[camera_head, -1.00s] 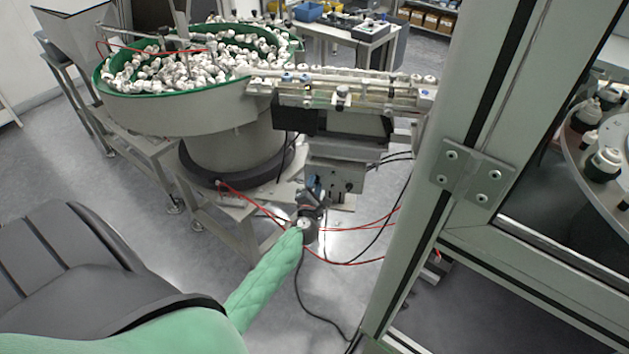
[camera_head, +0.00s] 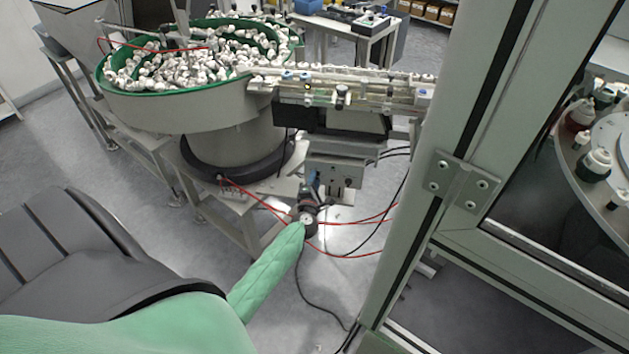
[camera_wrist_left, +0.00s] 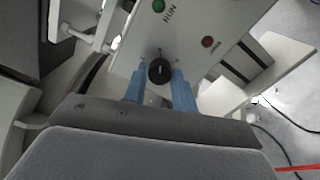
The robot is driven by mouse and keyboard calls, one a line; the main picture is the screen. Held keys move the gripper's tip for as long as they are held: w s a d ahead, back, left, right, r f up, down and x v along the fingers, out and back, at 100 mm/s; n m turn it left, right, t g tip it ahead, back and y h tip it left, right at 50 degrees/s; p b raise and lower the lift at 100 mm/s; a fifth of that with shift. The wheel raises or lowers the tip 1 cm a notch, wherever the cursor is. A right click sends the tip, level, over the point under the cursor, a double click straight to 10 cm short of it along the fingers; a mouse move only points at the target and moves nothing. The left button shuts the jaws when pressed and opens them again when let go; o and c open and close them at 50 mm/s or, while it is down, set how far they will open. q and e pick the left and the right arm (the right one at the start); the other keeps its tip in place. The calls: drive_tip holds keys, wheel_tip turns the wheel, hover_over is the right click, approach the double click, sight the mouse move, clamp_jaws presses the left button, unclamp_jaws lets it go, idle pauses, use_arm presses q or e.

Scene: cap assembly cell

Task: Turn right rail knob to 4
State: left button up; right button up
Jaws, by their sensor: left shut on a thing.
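The control box (camera_head: 335,172) hangs under the linear rail (camera_head: 345,92) in the head view. In the left wrist view, its pale panel carries a round black knob (camera_wrist_left: 159,72) with a light mark on its face. Scale numbers around the knob are too small to read. My left gripper (camera_head: 313,181) is at the lower left of the box. In the left wrist view its two blue fingers (camera_wrist_left: 158,80) are shut on the black knob, one on each side. My right gripper is not in view.
A green button (camera_wrist_left: 158,5) beside the word RUN and a red button (camera_wrist_left: 208,42) sit on the same panel. The bowl feeder (camera_head: 185,105), full of caps, stands left. Red and black cables hang near the gripper. A metal frame post (camera_head: 440,170) stands right.

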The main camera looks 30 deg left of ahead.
use_arm(q)
drive_tip(key=o, duration=1)
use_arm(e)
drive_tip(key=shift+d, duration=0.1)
use_arm(q)
drive_tip(key=b+v, duration=0.1)
drive_tip(key=v, duration=0.6)
drive_tip(key=shift+s+d+b, duration=0.15)
drive_tip(key=shift+s+b, duration=0.2)
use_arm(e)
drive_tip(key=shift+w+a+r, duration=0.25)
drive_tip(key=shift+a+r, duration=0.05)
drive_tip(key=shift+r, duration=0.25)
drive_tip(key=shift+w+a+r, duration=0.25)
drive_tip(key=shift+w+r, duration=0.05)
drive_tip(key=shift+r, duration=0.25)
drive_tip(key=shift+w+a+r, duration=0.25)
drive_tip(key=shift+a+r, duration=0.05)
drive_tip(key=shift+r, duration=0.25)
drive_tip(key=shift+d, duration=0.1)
